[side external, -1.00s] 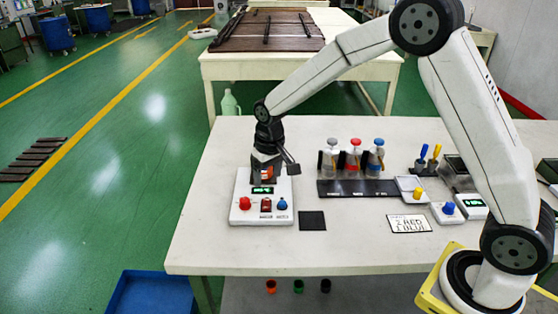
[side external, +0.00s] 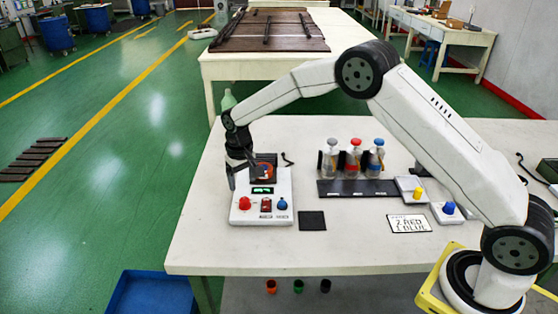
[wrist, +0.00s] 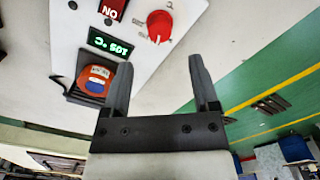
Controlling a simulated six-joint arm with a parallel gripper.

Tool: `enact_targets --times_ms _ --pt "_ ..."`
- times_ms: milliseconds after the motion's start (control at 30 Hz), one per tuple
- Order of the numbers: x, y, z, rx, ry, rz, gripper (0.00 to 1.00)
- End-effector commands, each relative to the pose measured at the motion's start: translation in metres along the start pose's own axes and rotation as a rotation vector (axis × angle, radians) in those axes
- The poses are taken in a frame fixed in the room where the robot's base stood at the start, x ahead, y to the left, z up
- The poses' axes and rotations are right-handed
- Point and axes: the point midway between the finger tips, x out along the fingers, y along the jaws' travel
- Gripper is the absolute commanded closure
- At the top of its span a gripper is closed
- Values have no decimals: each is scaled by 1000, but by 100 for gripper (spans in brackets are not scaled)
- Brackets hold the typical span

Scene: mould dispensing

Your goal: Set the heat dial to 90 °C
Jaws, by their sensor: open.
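The green display (wrist: 110,43) appears upside down and seems to read 105 °C. My gripper (side external: 243,175) is open and empty over the box's back left; its two fingers (wrist: 161,62) are apart and not touching the dial. The dial's scale is too small to read.
An orange round part (wrist: 97,78) sits in a dark holder at the box's back, close to the left finger. A dark square pad (side external: 312,221) lies right of the box. A bottle rack (side external: 358,188) stands further right. The table front is clear.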

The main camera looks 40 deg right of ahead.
Motion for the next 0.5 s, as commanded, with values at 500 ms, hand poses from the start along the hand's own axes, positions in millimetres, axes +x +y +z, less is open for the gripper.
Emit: enact_targets --times_ms 500 --pt "58 0 0 0 -1 0 23"
